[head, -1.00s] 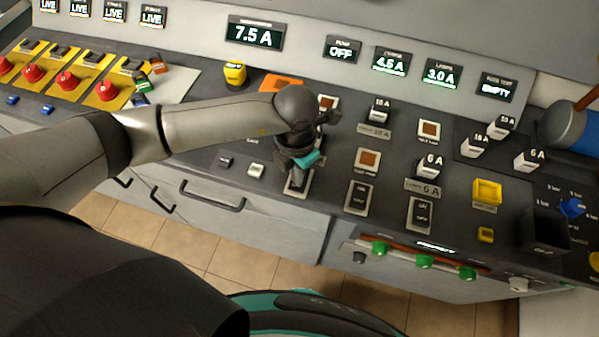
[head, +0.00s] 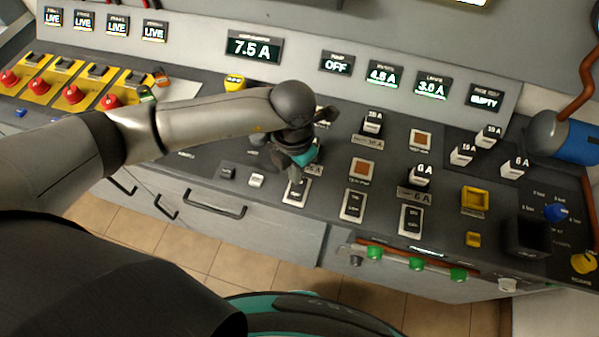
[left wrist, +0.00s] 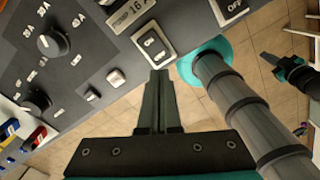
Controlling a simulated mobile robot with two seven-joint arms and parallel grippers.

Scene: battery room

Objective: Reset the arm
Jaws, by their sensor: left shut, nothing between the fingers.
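My left arm (head: 200,125) reaches in from the left over the dark sloping console. Its gripper (head: 296,178) points down, just above a rocker switch (head: 296,192) in the console's front row. In the left wrist view, the left gripper's fingers (left wrist: 158,76) are together and empty. Their tips lie close to the lower edge of a rocker switch (left wrist: 152,45); I cannot tell whether they touch it. A dark gripper, which seems to be my right one (left wrist: 278,66), hangs over the floor at the right. Its fingers are too small to judge.
Displays such as the 7.5 A one (head: 253,47) line the back panel. Red buttons (head: 73,94) stand at the left. Yellow (head: 474,199) and blue (head: 556,212) controls are at the right. A drawer handle (head: 215,206) and green knobs (head: 416,264) stick out in front. Tiled floor (head: 160,240) is below.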

